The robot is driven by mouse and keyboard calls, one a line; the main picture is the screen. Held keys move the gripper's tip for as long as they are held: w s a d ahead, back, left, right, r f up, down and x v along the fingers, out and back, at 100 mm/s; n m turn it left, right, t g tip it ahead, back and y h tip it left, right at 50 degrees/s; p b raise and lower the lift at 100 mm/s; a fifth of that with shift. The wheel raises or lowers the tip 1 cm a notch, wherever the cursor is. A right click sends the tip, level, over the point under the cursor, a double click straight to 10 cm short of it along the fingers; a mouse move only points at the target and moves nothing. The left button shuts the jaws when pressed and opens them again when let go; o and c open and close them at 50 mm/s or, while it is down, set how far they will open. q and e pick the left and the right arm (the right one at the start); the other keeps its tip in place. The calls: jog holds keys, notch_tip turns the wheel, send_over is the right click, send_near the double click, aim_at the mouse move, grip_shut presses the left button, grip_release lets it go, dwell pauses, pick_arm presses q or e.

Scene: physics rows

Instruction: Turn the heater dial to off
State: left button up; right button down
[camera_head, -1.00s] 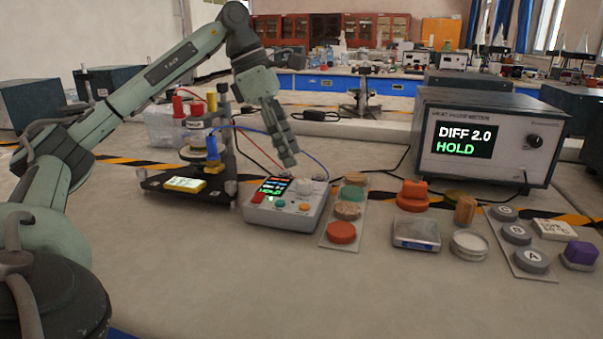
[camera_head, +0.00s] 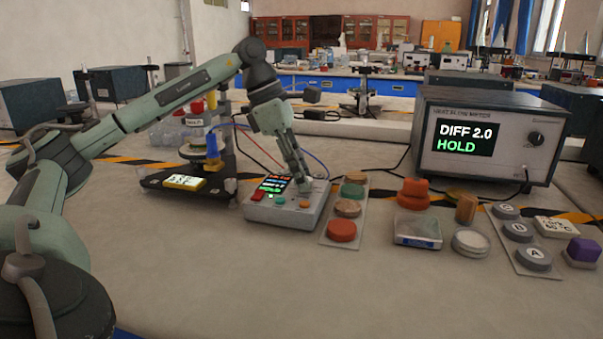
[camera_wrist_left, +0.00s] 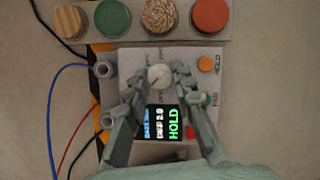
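The small grey control box (camera_head: 287,217) sits on the bench, with a lit display (camera_head: 272,187) and coloured buttons. The heater dial (camera_wrist_left: 160,76) is a pale round knob with a red mark, seen from above in the left wrist view. In the head view the fingers largely hide it. My left gripper (camera_head: 304,180) points down at the dial. In the left wrist view its two fingers (camera_wrist_left: 159,78) stand apart, one on each side of the dial; I cannot tell whether they touch it. My right gripper is not in view.
An apparatus stand (camera_head: 205,150) with cables is left of the box. A strip of coloured discs (camera_head: 341,231) lies close on its right. A large meter (camera_head: 487,140) reading DIFF 2.0 HOLD stands at the back right. The front bench is clear.

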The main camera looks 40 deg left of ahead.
pick_arm(q)
grip_shut()
jog(key=shift+n, duration=0.3)
jog(key=n+y, duration=0.1)
jog(key=n, duration=0.1)
jog(key=shift+s+d+n+t, duration=0.1)
jog(key=shift+n+t, duration=0.3)
jog(key=shift+d+n+t+y, duration=0.1)
jog(key=shift+n+t+y, duration=0.3)
jog(key=shift+n, duration=0.8)
jog(key=shift+r+n+y+p, duration=0.1)
jog(key=shift+n+y+p, duration=0.3)
jog(key=shift+n, duration=1.1)
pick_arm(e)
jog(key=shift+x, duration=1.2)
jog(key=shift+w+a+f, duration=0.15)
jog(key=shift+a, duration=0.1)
